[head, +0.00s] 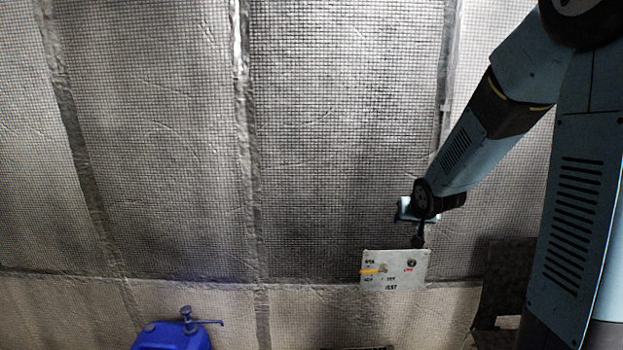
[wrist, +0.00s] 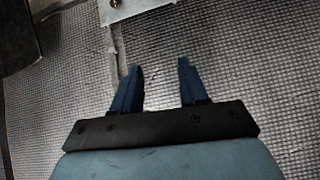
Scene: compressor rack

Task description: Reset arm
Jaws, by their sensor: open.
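My arm reaches in from the upper right of the head view, bent at the elbow. In the wrist view my gripper (wrist: 157,88) is open, its two blue fingers apart with only the grey mesh wall behind them. In the head view the gripper end (head: 418,238) is small and dark, just above a pale panel (head: 395,280). I cannot tell there whether it touches the panel. The panel carries a yellow lever (head: 371,271), a dark round knob (head: 411,263) and printed labels. A strip of the panel also shows at the top of the wrist view (wrist: 130,8).
A blue container (head: 172,338) with a tap-like fitting (head: 188,320) stands at the bottom left. A quilted mesh wall (head: 150,130) fills the background. A dark object (head: 505,275) is right of the panel. The space left of the arm looks clear.

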